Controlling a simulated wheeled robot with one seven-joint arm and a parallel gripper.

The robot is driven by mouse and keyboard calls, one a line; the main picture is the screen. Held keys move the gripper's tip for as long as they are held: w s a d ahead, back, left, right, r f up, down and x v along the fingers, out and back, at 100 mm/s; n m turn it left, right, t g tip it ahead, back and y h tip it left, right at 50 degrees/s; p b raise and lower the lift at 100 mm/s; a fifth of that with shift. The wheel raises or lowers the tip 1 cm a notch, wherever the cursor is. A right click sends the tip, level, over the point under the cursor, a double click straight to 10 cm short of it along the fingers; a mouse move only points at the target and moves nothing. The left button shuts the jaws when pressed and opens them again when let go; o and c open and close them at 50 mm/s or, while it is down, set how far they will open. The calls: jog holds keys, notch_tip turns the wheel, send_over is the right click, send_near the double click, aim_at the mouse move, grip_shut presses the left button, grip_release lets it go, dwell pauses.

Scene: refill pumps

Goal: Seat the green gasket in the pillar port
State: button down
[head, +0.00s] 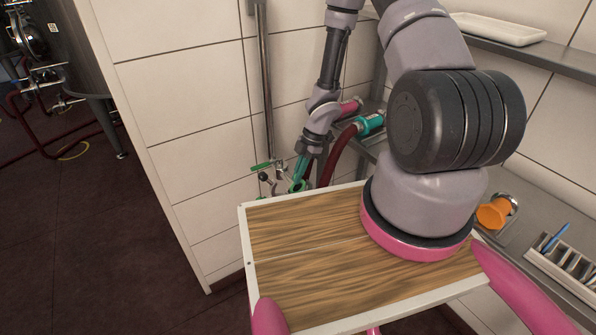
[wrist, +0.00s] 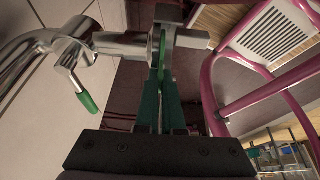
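The green gasket (wrist: 163,50) shows nearly edge-on as a thin green strip between the tips of my gripper (wrist: 161,70) in the wrist view. My gripper is shut on it. The steel pillar port (wrist: 122,45) comes in from the left, its end right beside the gasket; I cannot tell whether they touch or the gasket is seated. Another short metal piece (wrist: 192,39) shows on the right of the fingers. In the head view my gripper (head: 299,184) is low by the wall, with a green ring at its tips, close to the port fittings.
A green-handled valve (wrist: 87,99) hangs on the pipe near the port. A dark red hose (head: 342,152) with a teal coupling (head: 370,123) is behind my arm. A counter at right holds an orange item (head: 493,212) and a slotted tray (head: 566,262).

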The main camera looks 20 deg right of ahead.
jog(key=shift+s+f, duration=0.15)
jog(key=shift+f, duration=0.15)
jog(key=c, duration=1)
grip_release()
jog(key=shift+d, duration=0.1)
jog(key=shift+o, duration=0.2)
jog(key=shift+r, duration=0.15)
jog(key=shift+w+r, duration=0.2)
jog(key=shift+r, duration=0.05)
notch_tip(320, 180, up, 9)
jog(key=shift+f, duration=0.1)
jog(key=w+d+r+m+t+h, duration=0.4)
jog(key=w+d+r+m, duration=0.5)
jog(key=m, duration=1.2)
jog(key=shift+r+t, duration=0.4)
jog(key=shift+t, duration=0.6)
